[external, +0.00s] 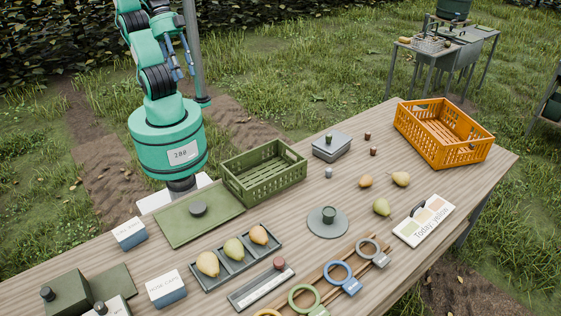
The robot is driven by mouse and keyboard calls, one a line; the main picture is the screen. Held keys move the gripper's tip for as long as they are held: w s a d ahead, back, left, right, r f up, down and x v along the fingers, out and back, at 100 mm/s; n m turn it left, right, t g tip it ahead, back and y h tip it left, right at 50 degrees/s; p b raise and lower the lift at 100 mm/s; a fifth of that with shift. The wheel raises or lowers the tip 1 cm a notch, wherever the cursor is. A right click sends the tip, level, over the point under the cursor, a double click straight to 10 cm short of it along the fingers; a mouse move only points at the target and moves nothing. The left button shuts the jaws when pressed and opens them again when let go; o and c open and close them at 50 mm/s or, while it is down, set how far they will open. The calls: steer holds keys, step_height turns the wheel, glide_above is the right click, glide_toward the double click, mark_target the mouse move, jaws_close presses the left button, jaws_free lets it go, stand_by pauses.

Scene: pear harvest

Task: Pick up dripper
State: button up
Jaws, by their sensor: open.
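I cannot tell for sure which thing is the dripper. My gripper (180,58) seems to be the slim blue-grey parts hanging beside my upper arm, high behind the table, open and empty. It is small in the picture and far from both pieces. The top of my arm is cut off by the frame.
A green crate (263,187) stands close to my base. An orange crate (398,126) is at the far right. A grey tray (200,284) holds pears, and a rack (318,275) holds coloured rings. A grey box (332,149), loose pears and a colour card (424,220) lie around.

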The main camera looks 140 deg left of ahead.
steer(key=shift+o, duration=0.5)
steer(key=shift+w, duration=0.1)
steer(key=w+a+f+n+g+b, duration=0.1)
steer(key=w+a+f+g, duration=0.15)
steer(key=w+a, duration=0.8)
steer(key=w+a+f+n+g, duration=0.1)
steer(key=w+a+f, duration=0.3)
steer(key=w+a, duration=0.65)
steer(key=w+a+f+n+g, duration=0.1)
steer(key=w+a+f, duration=0.3)
steer(key=a+f, duration=0.8)
steer(key=w+a+f+g, duration=0.1)
steer(key=w+a+f, duration=0.4)
steer(key=a+f, duration=0.7)
step_height(320, 180, down, 3)
steer(key=shift+a+r+n+b, duration=0.2)
steer(key=shift+n+b, duration=0.2)
steer(key=shift+f, duration=0.1)
